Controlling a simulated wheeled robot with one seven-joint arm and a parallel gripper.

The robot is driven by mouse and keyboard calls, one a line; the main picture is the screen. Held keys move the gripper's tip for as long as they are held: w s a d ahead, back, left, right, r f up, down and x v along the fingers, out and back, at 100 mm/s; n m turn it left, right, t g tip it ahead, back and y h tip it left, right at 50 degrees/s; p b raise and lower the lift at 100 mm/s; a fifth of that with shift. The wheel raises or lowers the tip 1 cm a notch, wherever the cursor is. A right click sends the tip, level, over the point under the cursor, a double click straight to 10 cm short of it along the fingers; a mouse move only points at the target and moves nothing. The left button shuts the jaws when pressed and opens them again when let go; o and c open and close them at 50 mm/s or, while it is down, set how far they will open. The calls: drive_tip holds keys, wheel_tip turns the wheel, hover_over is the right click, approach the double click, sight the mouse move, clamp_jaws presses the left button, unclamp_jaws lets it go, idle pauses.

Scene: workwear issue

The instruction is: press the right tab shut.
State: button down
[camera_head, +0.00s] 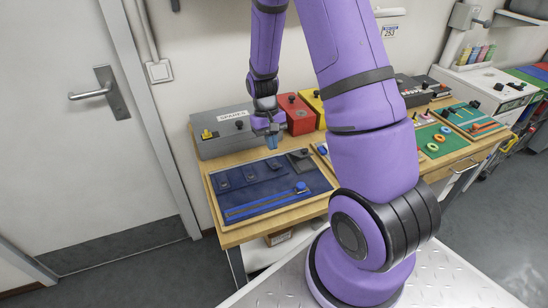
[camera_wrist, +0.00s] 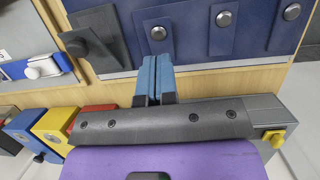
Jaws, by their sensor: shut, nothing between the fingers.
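A navy panel (camera_head: 285,185) lies in a wooden frame at the front left of the bench. Three navy tabs with silver studs run along its far side. The right tab (camera_head: 273,164) also shows in the wrist view (camera_wrist: 157,46), where left and right appear reversed; the middle tab (camera_wrist: 222,40) and left tab (camera_wrist: 287,34) are beside it. I cannot tell whether the right tab lies flat or is slightly raised. My gripper (camera_head: 271,147) is shut and empty, its blue fingertips (camera_wrist: 155,60) pointing at the right tab's near end; contact is unclear.
A dark square flap with a knob (camera_wrist: 76,45) is beside the right tab. A blue-knobbed slider (camera_head: 301,187) is at the panel's front. A grey box (camera_head: 222,143), red box (camera_head: 295,114) and yellow box (camera_wrist: 53,128) stand behind the panel.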

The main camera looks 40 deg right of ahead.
sight(276, 166)
drive_tip(key=shift+x, duration=2.6)
drive_tip(key=shift+s, duration=0.1)
drive_tip(key=shift+s+a+f, duration=0.1)
drive_tip(key=shift+s+f, duration=0.35)
drive_tip(key=shift+f, duration=0.15)
drive_tip(key=shift+r, duration=0.15)
drive_tip(key=shift+r, duration=0.7)
drive_tip(key=shift+w+r, duration=0.1)
wheel_tip(276, 166, up, 14)
drive_tip(key=shift+a, duration=0.3)
